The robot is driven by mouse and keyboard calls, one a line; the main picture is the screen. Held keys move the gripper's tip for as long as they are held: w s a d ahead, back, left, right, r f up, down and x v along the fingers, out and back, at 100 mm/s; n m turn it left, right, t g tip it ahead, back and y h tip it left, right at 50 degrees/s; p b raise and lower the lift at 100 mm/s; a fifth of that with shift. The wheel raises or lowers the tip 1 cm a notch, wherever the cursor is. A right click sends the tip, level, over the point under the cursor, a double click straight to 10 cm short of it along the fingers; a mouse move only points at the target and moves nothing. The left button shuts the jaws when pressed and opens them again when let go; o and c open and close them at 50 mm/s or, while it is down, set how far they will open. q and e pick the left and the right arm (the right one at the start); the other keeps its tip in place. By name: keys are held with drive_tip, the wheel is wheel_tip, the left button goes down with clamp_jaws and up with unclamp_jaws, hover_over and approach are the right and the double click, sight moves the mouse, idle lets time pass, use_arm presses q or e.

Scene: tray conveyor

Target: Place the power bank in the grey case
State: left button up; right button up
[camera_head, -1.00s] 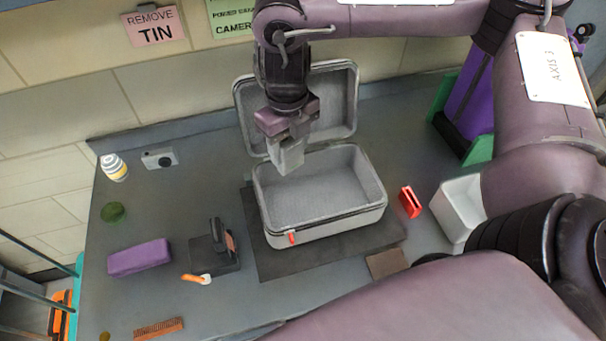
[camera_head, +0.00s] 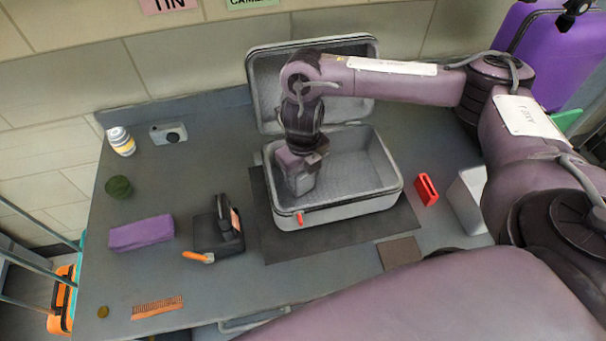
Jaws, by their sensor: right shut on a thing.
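The grey case (camera_head: 352,208) stands open on a dark mat, its lid (camera_head: 262,88) tilted back towards the wall. My right gripper (camera_head: 301,182) reaches down into the left part of the case's base. It is shut on a small grey block, apparently the power bank (camera_head: 302,187), mostly covered by the jaws. I cannot tell whether the block touches the case floor. The right part of the case's inside is bare. My left gripper is not in view.
A red holder (camera_head: 426,190) and a white bin (camera_head: 467,205) stand right.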

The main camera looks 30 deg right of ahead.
drive_tip(key=shift+f, duration=0.2)
drive_tip(key=o, duration=1.1)
drive_tip(key=shift+c, duration=0.2)
drive_tip(key=shift+r, duration=0.1)
drive_tip(key=shift+r, duration=0.25)
wheel_tip(320, 180, up, 12)
drive_tip(key=p, duration=0.2)
drive_tip(key=shift+f+p, duration=0.15)
drive_tip(key=shift+p, duration=0.25)
drive_tip(key=shift+s+f, duration=0.1)
